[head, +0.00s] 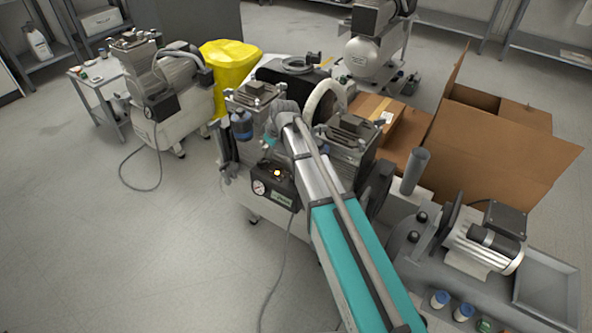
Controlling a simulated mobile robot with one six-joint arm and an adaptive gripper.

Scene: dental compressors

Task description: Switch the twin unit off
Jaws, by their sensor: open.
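The twin unit (268,208) stands in the middle of the head view, a compressor with two grey pump heads on a pale tank. On its front is a black control box (282,190) with a round white gauge and a small lit yellow-orange part (277,173). The position of its switch is too small to tell. My arm reaches over the unit from the lower right. My gripper (267,148) is at the arm's far end, open, just above and behind the control box, between the two heads. Its fingers are small and partly hidden; I see nothing held.
Another compressor (172,100) stands at the left beside a yellow bag (230,65); one more (370,55) is behind. Open cardboard boxes (490,140) lie at the right. A bench with a motor (485,240) and jars is at the lower right.

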